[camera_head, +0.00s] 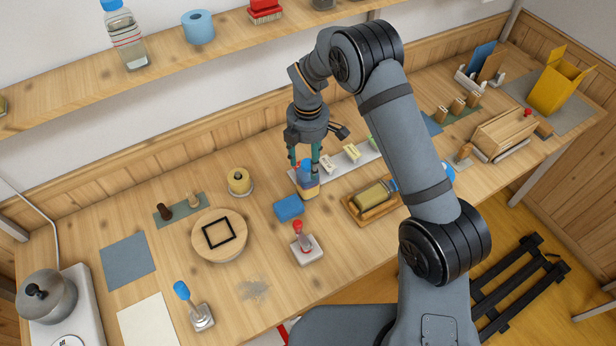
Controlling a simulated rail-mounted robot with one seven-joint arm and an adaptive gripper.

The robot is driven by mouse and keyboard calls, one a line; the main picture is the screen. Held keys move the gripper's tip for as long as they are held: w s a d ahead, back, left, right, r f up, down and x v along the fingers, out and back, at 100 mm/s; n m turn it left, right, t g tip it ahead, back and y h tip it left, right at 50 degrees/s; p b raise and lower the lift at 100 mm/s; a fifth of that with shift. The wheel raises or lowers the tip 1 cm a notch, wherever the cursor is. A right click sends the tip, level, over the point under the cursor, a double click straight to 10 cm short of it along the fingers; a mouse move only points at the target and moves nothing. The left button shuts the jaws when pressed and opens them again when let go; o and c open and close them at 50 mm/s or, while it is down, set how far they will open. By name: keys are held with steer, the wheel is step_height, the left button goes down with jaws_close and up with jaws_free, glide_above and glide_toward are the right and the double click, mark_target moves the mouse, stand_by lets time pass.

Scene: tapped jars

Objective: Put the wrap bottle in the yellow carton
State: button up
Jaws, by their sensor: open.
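Whether a finger touches the bottle I cannot tell. The yellow carton (558,84) stands at the far right end of the table on a grey mat, its top flaps open. Its inside is mostly hidden.
A red-knobbed stand (306,244) is in front. A wooden tray (361,215) holding a green-brown bottle lies to the right. A wooden rack (503,135) stands before the carton. A shelf (65,88) overhangs the back.

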steer(key=shift+a+f, duration=0.1)
steer(key=shift+f, duration=0.05)
steer(key=shift+c, duration=1.1)
jaws_close()
